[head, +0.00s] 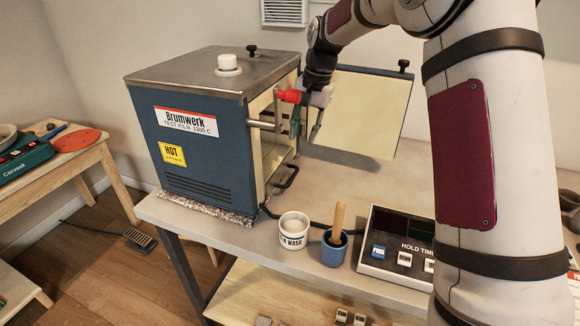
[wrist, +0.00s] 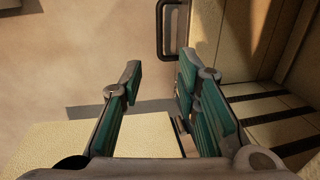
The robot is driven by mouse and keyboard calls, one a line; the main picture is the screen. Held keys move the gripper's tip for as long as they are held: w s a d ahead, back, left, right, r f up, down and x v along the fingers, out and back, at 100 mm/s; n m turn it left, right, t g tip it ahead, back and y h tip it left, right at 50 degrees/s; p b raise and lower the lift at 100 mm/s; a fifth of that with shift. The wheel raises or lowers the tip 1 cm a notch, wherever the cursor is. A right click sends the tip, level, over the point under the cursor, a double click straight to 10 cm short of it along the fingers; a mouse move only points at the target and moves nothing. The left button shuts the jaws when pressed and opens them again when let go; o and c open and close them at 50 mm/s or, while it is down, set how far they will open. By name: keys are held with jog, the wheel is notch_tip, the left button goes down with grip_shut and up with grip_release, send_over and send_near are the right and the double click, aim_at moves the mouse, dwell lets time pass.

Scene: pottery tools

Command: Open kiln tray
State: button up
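The kiln (head: 205,135) is a blue box with a steel top, on the table. Its door (head: 365,110), cream inside, stands open to the right. A dark bar handle (head: 286,178) sticks out low at the kiln's open front; it looks like the tray's handle, and also shows at the top of the wrist view (wrist: 162,30). The tray itself is mostly hidden in the head view. My gripper (head: 296,122) is at the kiln opening, above the handle and apart from it. In the wrist view its teal-padded fingers (wrist: 158,78) are apart with nothing between them.
A white cup (head: 293,231), a blue cup (head: 335,248) with a wooden handle in it, and a control box (head: 395,240) stand at the table's front. Dark bars (wrist: 265,117) cross the kiln interior. Bare table (head: 370,185) lies right of the kiln, below the door.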

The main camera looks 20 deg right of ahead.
aim_at(294, 175)
jog(key=f, duration=0.4)
jog(key=w+a+f, duration=0.1)
jog(key=f, duration=0.3)
jog(key=a+f, duration=0.1)
jog(key=f, duration=0.4)
jog(key=shift+w+f+p, duration=0.1)
jog(key=shift+w+p, duration=0.1)
jog(key=shift+p, duration=0.15)
grip_shut()
